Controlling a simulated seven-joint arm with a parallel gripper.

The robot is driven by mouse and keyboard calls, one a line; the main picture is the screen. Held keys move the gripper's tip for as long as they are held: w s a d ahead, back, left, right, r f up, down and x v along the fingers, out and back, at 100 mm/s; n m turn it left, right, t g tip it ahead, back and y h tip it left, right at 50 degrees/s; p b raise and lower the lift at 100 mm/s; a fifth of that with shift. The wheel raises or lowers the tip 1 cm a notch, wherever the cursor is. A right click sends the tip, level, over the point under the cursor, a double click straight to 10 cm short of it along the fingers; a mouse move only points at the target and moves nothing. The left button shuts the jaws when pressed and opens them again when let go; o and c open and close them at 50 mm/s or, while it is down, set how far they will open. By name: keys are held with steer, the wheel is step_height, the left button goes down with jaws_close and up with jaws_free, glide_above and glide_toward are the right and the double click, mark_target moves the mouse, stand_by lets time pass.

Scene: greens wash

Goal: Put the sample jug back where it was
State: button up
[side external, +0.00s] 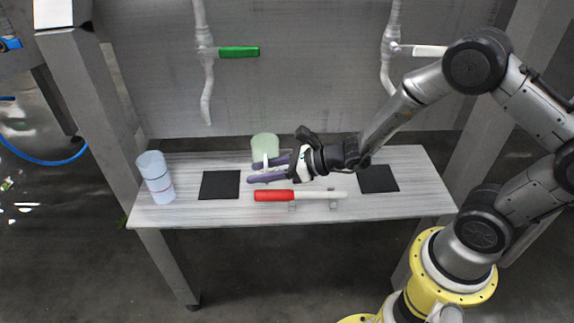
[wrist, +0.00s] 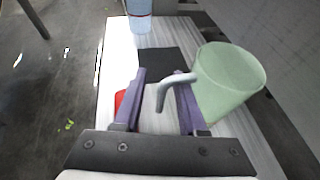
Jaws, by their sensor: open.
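The sample jug is a pale green cup (side external: 265,146) with a pale handle, standing at the back of the table, left of the middle. It also shows at the right in the wrist view (wrist: 230,78), where its grey-looking handle (wrist: 176,88) reaches in between my fingers. My gripper (side external: 251,172) is open, with purple fingers pointing left, just in front of the jug. In the wrist view my gripper (wrist: 161,78) has the handle nearer its right finger. I cannot tell whether they touch. Two black square mats lie on the table, a left one (side external: 219,185) and a right one (side external: 378,179).
A red-handled bar (side external: 273,195) rests on small supports at the table's front, close below my gripper. A clear bluish cylinder with red lines (side external: 155,178) stands at the left end. Pipes with a green lever (side external: 239,51) and a white lever (side external: 430,51) hang on the back wall.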

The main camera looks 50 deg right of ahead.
steer(key=v, duration=1)
steer(key=s+a+r+n+g, duration=0.35)
steer(key=s+n, duration=0.25)
steer(key=n, duration=0.3)
steer(key=s+a+r+n+g, duration=0.3)
steer(key=s+r+n+g, duration=0.15)
steer(key=s+n, duration=0.35)
steer(key=s+d+r+n+t+h, duration=0.1)
steer(key=s+d+r+n+h, duration=0.1)
steer(key=d+n, duration=0.4)
steer(key=s+d+r+n+t+h, duration=0.1)
steer(key=s+d+r+n+h, duration=0.2)
steer(key=d+n+h, duration=0.2)
steer(key=shift+s+d+n, duration=0.15)
steer(key=shift+d+n, duration=0.4)
steer(key=shift+n, duration=0.25)
